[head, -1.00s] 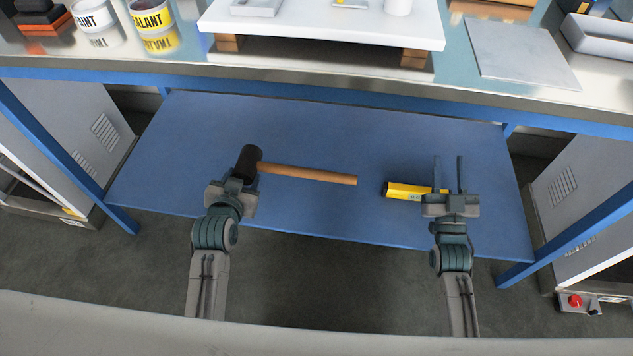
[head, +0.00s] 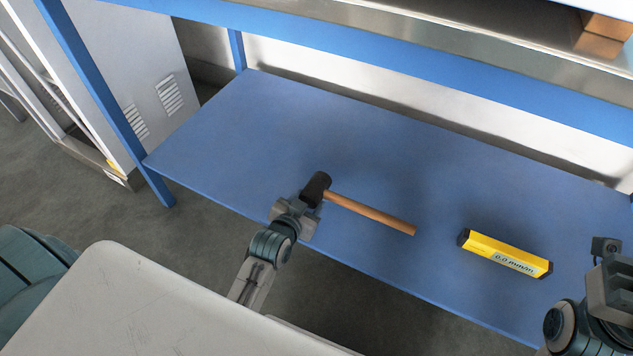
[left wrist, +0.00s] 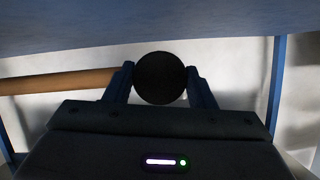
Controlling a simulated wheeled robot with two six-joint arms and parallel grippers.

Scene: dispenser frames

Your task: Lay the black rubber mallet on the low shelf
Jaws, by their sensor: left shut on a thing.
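The black rubber mallet has a black head (head: 317,187) and a wooden handle (head: 372,213) reaching to the right. It appears over the blue low shelf (head: 215,150), near its front edge; I cannot tell whether it touches the shelf. My left gripper (head: 312,196) is shut on the mallet head. In the left wrist view the round head (left wrist: 160,78) sits between both fingers and the handle (left wrist: 60,82) runs left. My right gripper (head: 606,250) is partly in view at the right edge, and its finger opening is not clear.
A yellow level (head: 505,254) lies on the shelf right of the mallet. The shelf's left part is bare. A blue beam (head: 390,55) runs above the shelf, with a blue leg (head: 105,100) at left. A grey cabinet (head: 140,80) stands beyond it.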

